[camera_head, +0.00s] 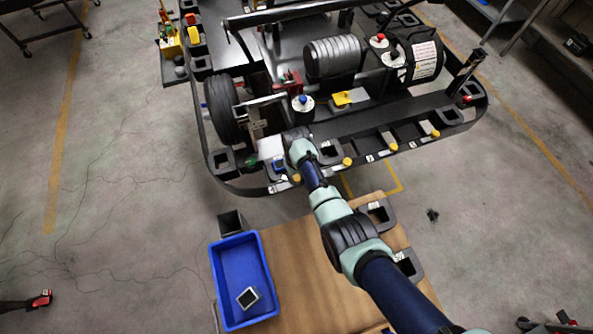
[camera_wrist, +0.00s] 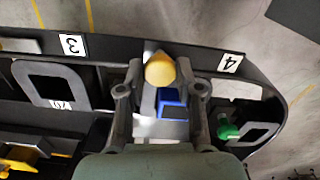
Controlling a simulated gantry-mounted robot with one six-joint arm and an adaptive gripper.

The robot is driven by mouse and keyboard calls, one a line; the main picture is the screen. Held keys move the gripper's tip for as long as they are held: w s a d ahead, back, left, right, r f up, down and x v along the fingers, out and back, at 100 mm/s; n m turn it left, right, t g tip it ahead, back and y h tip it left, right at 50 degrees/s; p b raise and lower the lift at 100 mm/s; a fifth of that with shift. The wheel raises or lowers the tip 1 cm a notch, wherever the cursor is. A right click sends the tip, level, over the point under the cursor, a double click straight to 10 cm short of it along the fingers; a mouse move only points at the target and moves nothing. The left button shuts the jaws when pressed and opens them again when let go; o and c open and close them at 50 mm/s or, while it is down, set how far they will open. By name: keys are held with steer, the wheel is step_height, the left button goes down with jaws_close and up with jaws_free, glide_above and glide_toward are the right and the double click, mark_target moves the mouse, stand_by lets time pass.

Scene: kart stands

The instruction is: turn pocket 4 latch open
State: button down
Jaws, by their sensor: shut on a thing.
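The pocket 4 latch has a yellow knob (camera_wrist: 160,70), seen at the top middle of the wrist view between the "3" and "4" labels (camera_wrist: 229,63). My gripper (camera_wrist: 161,82) has one finger on each side of this knob and is shut on it. How far the latch is turned cannot be made out. A blue and grey piece (camera_wrist: 173,104) shows between the fingers, just below the knob. In the head view a yellow knob (camera_head: 296,179) shows at the kart's front rail beside my wrist, and my fingertips are hidden there.
A green knob (camera_wrist: 227,128) and a square dark socket (camera_wrist: 252,134) lie right of my gripper in the wrist view. Another socket (camera_wrist: 50,84) lies left.

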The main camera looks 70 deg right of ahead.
steer(key=n, duration=0.7)
stand_by(0.6)
steer(key=c, duration=0.8)
jaws_free()
steer(key=shift+o, duration=0.2)
steer(key=shift+r, duration=0.1)
step_height(320, 180, up, 12)
